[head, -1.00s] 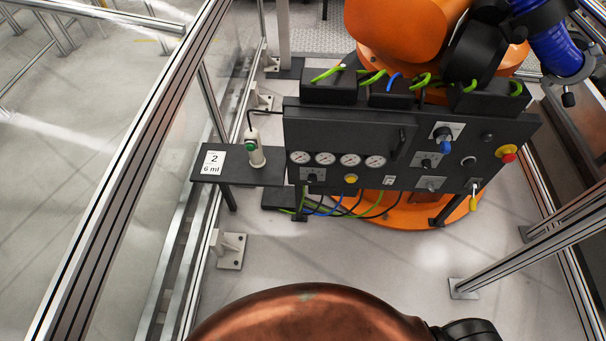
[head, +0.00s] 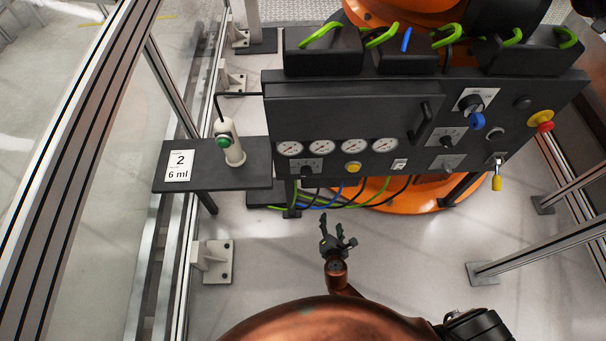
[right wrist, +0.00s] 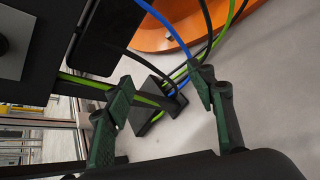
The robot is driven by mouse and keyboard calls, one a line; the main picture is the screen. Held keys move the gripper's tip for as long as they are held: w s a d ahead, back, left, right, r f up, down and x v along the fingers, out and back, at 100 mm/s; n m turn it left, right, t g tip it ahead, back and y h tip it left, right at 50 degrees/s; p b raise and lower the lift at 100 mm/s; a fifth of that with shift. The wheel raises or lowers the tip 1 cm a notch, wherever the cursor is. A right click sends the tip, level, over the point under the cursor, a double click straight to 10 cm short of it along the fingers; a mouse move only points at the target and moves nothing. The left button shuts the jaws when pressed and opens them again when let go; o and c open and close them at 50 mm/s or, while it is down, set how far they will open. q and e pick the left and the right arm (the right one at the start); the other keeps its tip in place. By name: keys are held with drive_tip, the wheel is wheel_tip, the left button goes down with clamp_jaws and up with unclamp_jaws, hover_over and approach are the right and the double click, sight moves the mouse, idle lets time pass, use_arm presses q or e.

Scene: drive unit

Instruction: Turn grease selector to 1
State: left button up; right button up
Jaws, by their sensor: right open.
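A black control panel (head: 350,105) stands ahead of me. Several selector knobs sit on it: one below the gauges on a marked plate (head: 305,170), one on a plate at the right (head: 446,138), one below that (head: 446,162), and a blue-handled one (head: 477,120). Their lettering is too small to read, so I cannot tell which is the grease selector or its setting. My right gripper (head: 338,232) is open and empty, below and in front of the panel, touching nothing. In the right wrist view its open fingers (right wrist: 161,85) show cables behind them. My left gripper is out of view.
A side shelf (head: 240,178) holds a white handle with a green button (head: 226,143) and a card reading "2, 6 ml" (head: 179,166). Cables (head: 345,195) hang below the panel. A red-yellow stop button (head: 541,120) is at the right. Metal fence posts stand both sides.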

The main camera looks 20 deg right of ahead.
drive_tip(key=w+a+r+n+t+b, duration=0.35)
drive_tip(key=w+r, duration=0.25)
drive_tip(key=r, duration=0.2)
use_arm(q)
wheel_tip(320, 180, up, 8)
drive_tip(key=b, duration=0.2)
use_arm(e)
drive_tip(key=n+t+h, duration=0.1)
drive_tip(key=n+t, duration=0.2)
approach(307, 176)
drive_tip(key=w+f, duration=0.1)
drive_tip(key=w, duration=0.1)
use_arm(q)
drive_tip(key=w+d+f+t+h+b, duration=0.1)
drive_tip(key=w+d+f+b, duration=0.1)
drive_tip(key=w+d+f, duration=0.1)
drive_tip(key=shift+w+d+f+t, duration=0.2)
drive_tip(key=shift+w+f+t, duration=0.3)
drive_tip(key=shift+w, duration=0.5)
use_arm(e)
drive_tip(key=x, duration=0.8)
drive_tip(key=shift+w+d+r, duration=0.1)
drive_tip(key=shift+d+r, duration=0.05)
drive_tip(key=shift+r, duration=0.05)
drive_tip(key=shift+c, duration=0.4)
drive_tip(key=c, duration=1.1)
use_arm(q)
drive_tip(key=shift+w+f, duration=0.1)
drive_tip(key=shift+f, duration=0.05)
